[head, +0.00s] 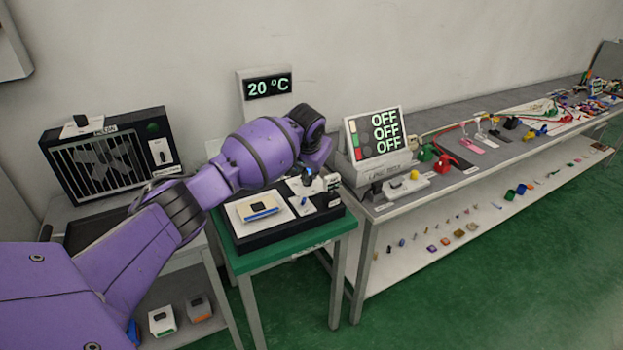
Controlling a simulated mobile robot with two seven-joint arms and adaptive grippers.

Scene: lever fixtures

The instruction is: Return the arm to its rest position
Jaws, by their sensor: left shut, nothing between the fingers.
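My left arm, purple with dark joints, comes in from the lower left and reaches over the small green table (290,258). Its wrist bends down at the right end. My left gripper (308,177) is small and dark there, shut and empty, above the right part of a black fixture board (285,234). Whether the gripper touches a part there I cannot tell. My right gripper is not in view.
A black fan unit (85,165) stands on the left bench. A wall display (268,86) reads 20 °C. A line box screen (378,134) reads OFF three times. A long grey bench (400,205) with several cables and small parts runs right. The green floor at front right is clear.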

